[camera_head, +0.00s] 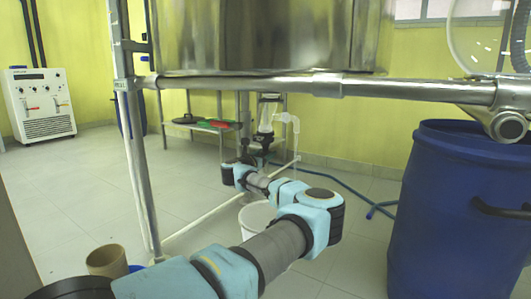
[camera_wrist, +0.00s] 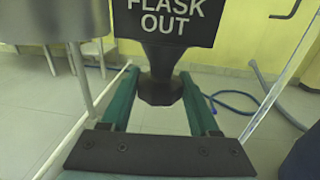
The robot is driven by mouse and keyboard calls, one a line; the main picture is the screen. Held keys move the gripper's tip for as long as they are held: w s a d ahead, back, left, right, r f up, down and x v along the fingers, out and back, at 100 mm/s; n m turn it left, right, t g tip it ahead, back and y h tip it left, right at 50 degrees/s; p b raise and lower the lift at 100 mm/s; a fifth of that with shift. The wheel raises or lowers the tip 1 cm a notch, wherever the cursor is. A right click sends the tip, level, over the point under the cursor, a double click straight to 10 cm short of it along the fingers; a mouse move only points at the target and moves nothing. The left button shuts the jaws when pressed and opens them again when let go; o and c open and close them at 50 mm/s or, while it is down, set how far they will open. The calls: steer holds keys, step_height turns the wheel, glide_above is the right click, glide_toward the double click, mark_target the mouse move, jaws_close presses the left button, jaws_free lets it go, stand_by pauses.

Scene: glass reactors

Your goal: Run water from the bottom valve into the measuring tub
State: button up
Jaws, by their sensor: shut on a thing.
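In the wrist view, my gripper (camera_wrist: 160,92) has its teal fingers on either side of the stem of a black valve handle (camera_wrist: 160,60) and is shut on it. The handle's plate (camera_wrist: 172,18) reads "FLASK OUT". In the head view, my arm reaches forward to the glass bottom outlet (camera_head: 266,118) under the big vessel, and the gripper itself is mostly hidden there. A pale bent spout (camera_head: 291,128) sits right of the outlet. A white tub (camera_head: 257,214) stands on the floor below, partly covered by my arm. Its contents cannot be seen.
A metal frame bar (camera_head: 240,85) crosses above my arm, with a frame post (camera_head: 140,170) at left. A large blue drum (camera_head: 455,215) stands at right. A blue hose (camera_head: 345,187) lies on the floor. A tan pot (camera_head: 107,261) is at lower left.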

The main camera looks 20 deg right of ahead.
steer(key=shift+r+m+g+h, duration=0.1)
steer(key=shift+m+g+h, duration=0.4)
steer(key=shift+g+h, duration=0.1)
steer(key=o, duration=1.4)
steer(key=shift+p+v, duration=2.1)
steer(key=shift+v, duration=3.3)
